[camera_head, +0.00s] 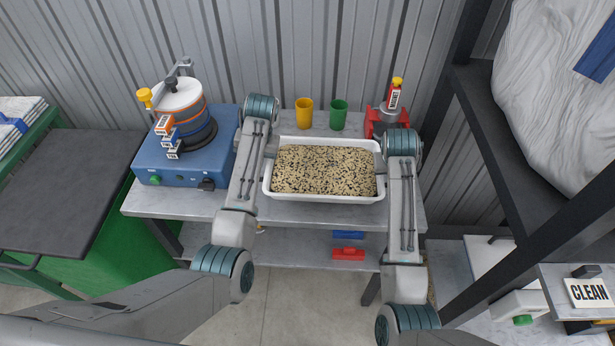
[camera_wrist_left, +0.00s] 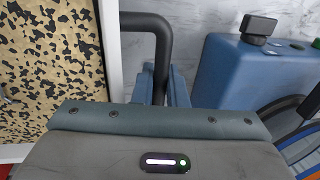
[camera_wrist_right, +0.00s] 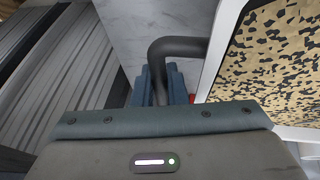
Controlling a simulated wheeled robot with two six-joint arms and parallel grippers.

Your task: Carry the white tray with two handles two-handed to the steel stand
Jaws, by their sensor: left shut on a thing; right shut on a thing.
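The white tray (camera_head: 325,198) holds a speckled tan and black granular layer and is at the middle of the grey-topped steel stand (camera_head: 185,203). My left gripper (camera_wrist_left: 160,85) is shut on the tray's dark left handle (camera_wrist_left: 150,22), beside the white rim (camera_wrist_left: 111,50). My right gripper (camera_wrist_right: 160,85) is shut on the dark right handle (camera_wrist_right: 180,46), beside the tray's rim (camera_wrist_right: 222,45). In the head view both gripper tips are hidden behind my arms. The tray looks level; I cannot tell whether it touches the top.
A blue machine (camera_head: 180,175) with a round drum stands left of the tray. A yellow cup (camera_head: 304,112) and a green cup (camera_head: 338,114) stand behind it. A red clamp-like device (camera_head: 375,122) is at the back right. Black shelving (camera_head: 480,130) rises on the right.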

